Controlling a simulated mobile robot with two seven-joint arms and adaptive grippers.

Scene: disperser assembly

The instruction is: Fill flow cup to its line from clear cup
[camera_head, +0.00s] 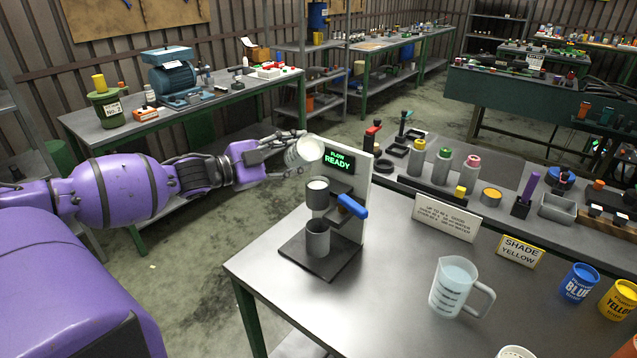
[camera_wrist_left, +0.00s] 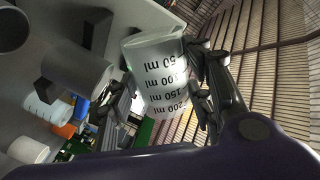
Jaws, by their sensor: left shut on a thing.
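My left gripper (camera_head: 295,152) is shut on the clear cup (camera_head: 307,150) and holds it tilted, above and slightly left of the flow cup (camera_head: 317,194). In the left wrist view the clear cup (camera_wrist_left: 165,72) shows black ml marks, with the fingers of my left gripper (camera_wrist_left: 205,80) at its side. The grey flow cup sits in the stand (camera_head: 355,215), and its top looks pale. I cannot make out its line or liquid level. A grey receiving cup (camera_head: 317,240) stands below it on the dark base. My right gripper is not in view.
The stand's display (camera_head: 339,160) reads "FLOW READY", and a blue handle (camera_head: 352,207) sticks out beside the flow cup. A measuring jug (camera_head: 455,288) with pale liquid stands to the right. The table front between them is clear.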

